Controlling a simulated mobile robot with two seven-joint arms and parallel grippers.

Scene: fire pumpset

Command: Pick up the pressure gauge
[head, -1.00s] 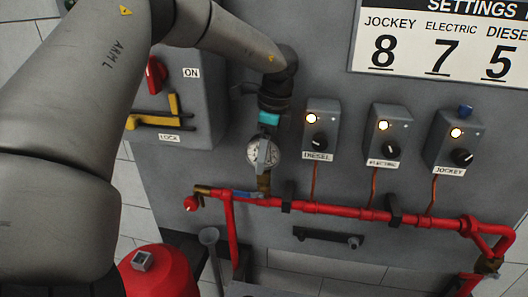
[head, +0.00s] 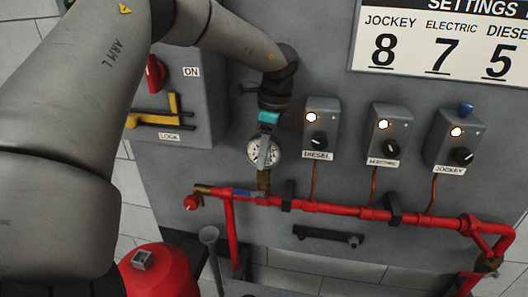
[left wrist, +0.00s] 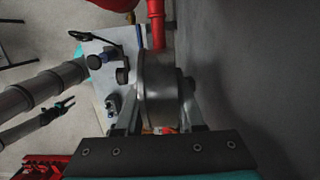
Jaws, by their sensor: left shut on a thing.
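The pressure gauge (head: 264,151) is round with a white dial and stands upright above a brass fitting (head: 264,182) on the red pipe, in front of the grey panel. My left gripper (head: 265,146) reaches down to it from above, shut on it, with a finger across the dial. In the left wrist view the gauge (left wrist: 158,88) shows as a metal cylinder between the fingers of my left gripper (left wrist: 158,115). Whether the gauge is still seated in the fitting is hard to tell. My right gripper is not in view in the head view.
A red pipe (head: 335,209) runs along the panel below the gauge. Control boxes labelled diesel (head: 319,126), electric (head: 388,132) and jockey (head: 455,140) stand to its right. A grey box with a yellow lock handle (head: 158,112) is to its left. A settings sign (head: 438,45) hangs above.

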